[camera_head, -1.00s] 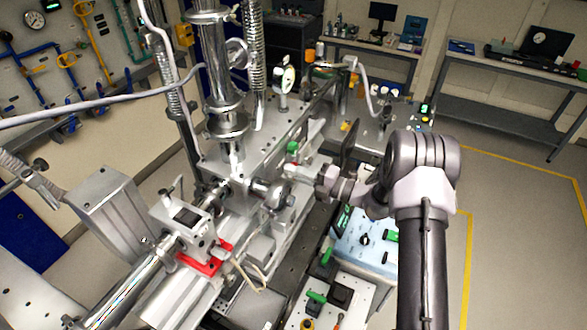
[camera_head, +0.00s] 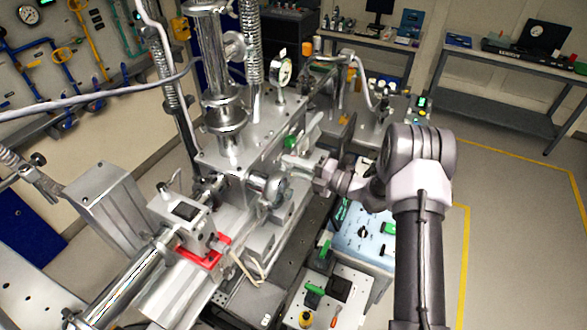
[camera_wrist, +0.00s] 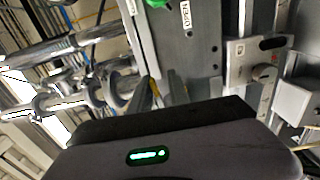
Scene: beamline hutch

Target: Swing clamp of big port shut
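The big port appears as a round metal flange (camera_head: 277,190) on the near side of the silver chamber (camera_head: 215,165). My gripper (camera_head: 292,166) is just above and right of this flange, reaching in from the right. In the wrist view, two grey fingers (camera_wrist: 162,93) point up, with a narrow strip of yellow showing between them. Round metal flanges (camera_wrist: 118,88) are left of the fingers. I cannot make out the clamp apart from the flange, or whether the fingers touch it. A green knob (camera_head: 290,143) is just above my gripper.
A steel column (camera_head: 215,80) and gauge (camera_head: 281,72) rise above the chamber. A block with a red base (camera_head: 205,255) is left of the port. A plate with green handles (camera_head: 340,300) and a blue-white box (camera_head: 362,240) lie below my arm. Floor at right is clear.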

